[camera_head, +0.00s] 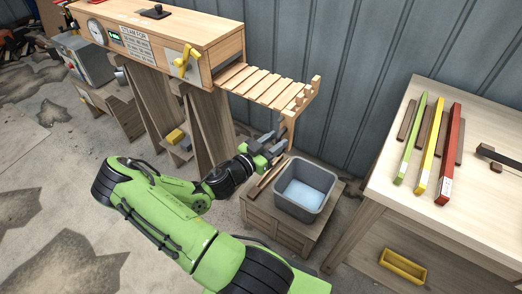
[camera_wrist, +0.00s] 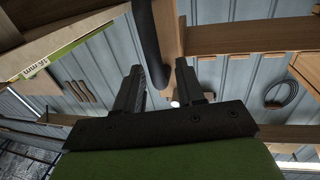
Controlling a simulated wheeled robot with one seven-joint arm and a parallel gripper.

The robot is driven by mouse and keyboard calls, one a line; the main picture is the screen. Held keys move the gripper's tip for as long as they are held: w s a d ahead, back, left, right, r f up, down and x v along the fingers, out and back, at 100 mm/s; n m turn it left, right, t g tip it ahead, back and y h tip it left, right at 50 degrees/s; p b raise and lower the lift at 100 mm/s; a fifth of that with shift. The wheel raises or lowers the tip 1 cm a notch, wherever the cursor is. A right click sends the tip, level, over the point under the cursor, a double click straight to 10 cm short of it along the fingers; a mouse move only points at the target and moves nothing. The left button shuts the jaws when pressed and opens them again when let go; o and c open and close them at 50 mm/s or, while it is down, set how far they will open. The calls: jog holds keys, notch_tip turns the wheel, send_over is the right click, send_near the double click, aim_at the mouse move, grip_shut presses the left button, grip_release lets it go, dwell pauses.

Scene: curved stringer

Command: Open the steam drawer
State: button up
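The wooden steam box (camera_head: 160,35) stands at the upper left, with a gauge, a label and a yellow latch (camera_head: 186,61) at its right end. A slatted wooden rack (camera_head: 262,86) sticks out from that end, with an upright end piece (camera_head: 300,100). My gripper (camera_head: 280,143) is below the rack's outer end, beside a post hanging there. In the wrist view my gripper (camera_wrist: 159,68) is open, fingers apart. A dark rounded bar (camera_wrist: 146,40) and a wooden post (camera_wrist: 168,30) show between and beyond the fingertips. I cannot tell whether they touch the fingers.
A grey bin (camera_head: 304,188) with blue content stands on a wooden crate (camera_head: 272,222) just below my gripper. A workbench (camera_head: 390,190) at the right holds green, yellow and red strips. A yellow tray (camera_head: 403,266) sits below it. The corrugated wall is close behind.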

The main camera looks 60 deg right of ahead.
jog(key=v, duration=1.4)
jog(key=shift+a+p, duration=0.2)
jog(key=shift+p, duration=0.2)
jog(key=shift+w+r, duration=0.1)
jog(key=w+a+r+n+t+y+p, duration=0.1)
jog(key=a+r+n+t+y+p, duration=0.2)
jog(key=a+y, duration=0.35)
jog(key=w+a+r+n+t+y+p, duration=0.1)
jog(key=w+a+r+n+y+p, duration=0.15)
jog(key=a+r+n+y, duration=0.45)
jog(key=s+a+r+n+t+y+p, duration=0.1)
jog(key=a+r+n+t, duration=0.3)
jog(key=r, duration=0.4)
jog(key=s+a+r+n+t+y+p, duration=0.2)
jog(key=s+a+r+n+t+p, duration=0.1)
jog(key=a+r+n, duration=0.4)
jog(key=shift+s+a+r+n+t+p, duration=0.3)
jog(key=shift+s+r+n+t, duration=0.15)
jog(key=shift+r, duration=0.25)
